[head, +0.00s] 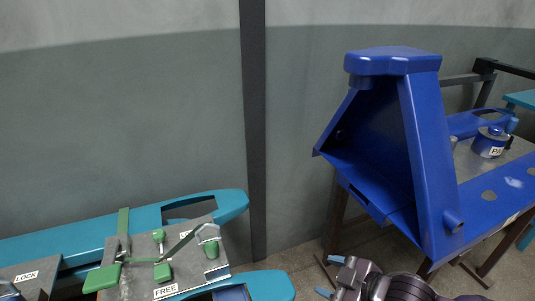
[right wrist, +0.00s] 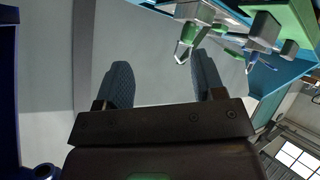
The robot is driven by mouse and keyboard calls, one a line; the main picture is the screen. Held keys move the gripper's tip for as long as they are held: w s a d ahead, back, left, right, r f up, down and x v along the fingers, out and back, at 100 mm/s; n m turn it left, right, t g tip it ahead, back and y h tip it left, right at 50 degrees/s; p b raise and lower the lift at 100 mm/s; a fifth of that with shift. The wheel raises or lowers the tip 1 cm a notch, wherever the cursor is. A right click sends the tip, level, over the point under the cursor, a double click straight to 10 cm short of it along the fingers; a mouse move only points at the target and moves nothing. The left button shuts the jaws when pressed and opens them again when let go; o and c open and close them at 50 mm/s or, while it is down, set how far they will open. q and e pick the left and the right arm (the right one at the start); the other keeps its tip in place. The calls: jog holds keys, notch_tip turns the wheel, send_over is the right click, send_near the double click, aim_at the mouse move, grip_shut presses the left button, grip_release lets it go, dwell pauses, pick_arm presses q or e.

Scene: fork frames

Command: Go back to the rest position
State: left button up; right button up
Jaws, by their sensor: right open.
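My right gripper (head: 330,276) is at the bottom of the head view, pointing left, with its two blue fingertips apart. In the right wrist view its two dark blue fingers (right wrist: 162,72) stand well apart with nothing between them. It is to the right of the teal fixture (head: 232,203) and below and left of the blue frame (head: 428,150). My left gripper is in neither view.
The teal fixture carries a grey plate (head: 135,285) with green clamps and a FREE label. A LOCK-labelled plate (head: 18,287) is at far left. A labelled blue pot (head: 489,144) stands at right. A dark post (head: 254,130) stands against the grey wall.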

pick_arm(q)
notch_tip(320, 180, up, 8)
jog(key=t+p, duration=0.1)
jog(key=p, duration=0.5)
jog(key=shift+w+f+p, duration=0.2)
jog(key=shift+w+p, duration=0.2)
pick_arm(e)
jog(key=s+d+f+m+t+h, duration=0.1)
jog(key=s+d+f+m+h, duration=0.1)
jog(key=s+d+m, duration=0.2)
jog(key=s+d+f+m+h, duration=0.2)
jog(key=s+d+m+h, duration=0.1)
jog(key=s, duration=0.8)
jog(key=s+d+f+m+t+h, duration=0.1)
jog(key=s+d+f+m+h, duration=0.1)
jog(key=s+d+m, duration=0.3)
jog(key=shift+s+d+f+m+t+h, duration=0.35)
jog(key=shift+s+d+h, duration=0.45)
jog(key=shift+s, duration=0.35)
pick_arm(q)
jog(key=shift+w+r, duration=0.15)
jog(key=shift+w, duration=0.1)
pick_arm(e)
jog(key=shift+r, duration=0.1)
